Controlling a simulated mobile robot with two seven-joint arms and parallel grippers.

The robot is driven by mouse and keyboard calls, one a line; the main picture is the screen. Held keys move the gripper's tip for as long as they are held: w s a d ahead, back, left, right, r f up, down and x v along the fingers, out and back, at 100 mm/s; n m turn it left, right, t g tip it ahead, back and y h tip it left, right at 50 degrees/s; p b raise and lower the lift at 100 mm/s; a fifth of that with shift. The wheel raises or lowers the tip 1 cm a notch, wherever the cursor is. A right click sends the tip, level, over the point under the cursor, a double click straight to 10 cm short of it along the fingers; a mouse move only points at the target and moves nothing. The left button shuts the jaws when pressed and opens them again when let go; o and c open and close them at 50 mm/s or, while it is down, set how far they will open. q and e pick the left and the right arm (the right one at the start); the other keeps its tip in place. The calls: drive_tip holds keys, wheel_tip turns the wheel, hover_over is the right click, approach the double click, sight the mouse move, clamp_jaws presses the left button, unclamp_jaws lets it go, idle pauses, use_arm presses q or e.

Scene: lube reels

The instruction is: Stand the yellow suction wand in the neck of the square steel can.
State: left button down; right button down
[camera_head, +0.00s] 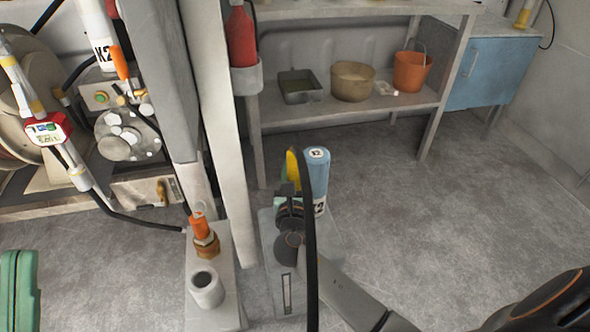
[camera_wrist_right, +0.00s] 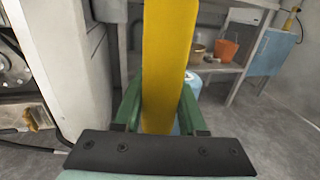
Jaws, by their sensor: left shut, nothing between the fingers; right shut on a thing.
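My right gripper (camera_head: 287,185) reaches in from the lower right and is shut on the yellow suction wand (camera_head: 292,165). In the right wrist view the wand (camera_wrist_right: 168,65) stands upright between the green fingers (camera_wrist_right: 160,115). Its lower end is hidden. A pale grey box (camera_head: 228,315) has a round open neck (camera_head: 207,287) and an orange-topped brass fitting. A second grey box (camera_head: 285,300) with a narrow slot lies under my right gripper; its top is partly hidden. I cannot tell for sure which is the steel can.
A blue cylinder (camera_head: 318,175) stands just behind the wand. A black hose (camera_head: 311,240) hangs in front of it. A pale post (camera_head: 215,100) rises left of it. A shelf (camera_head: 340,108) holds pans and an orange bucket (camera_head: 411,72). The floor at right is clear.

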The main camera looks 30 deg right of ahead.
use_arm(q)
drive_tip(key=shift+f, duration=0.1)
use_arm(e)
drive_tip(key=shift+f, duration=0.25)
idle(0.6)
drive_tip(key=shift+c, duration=2)
unclamp_jaws()
drive_tip(key=shift+f, duration=0.1)
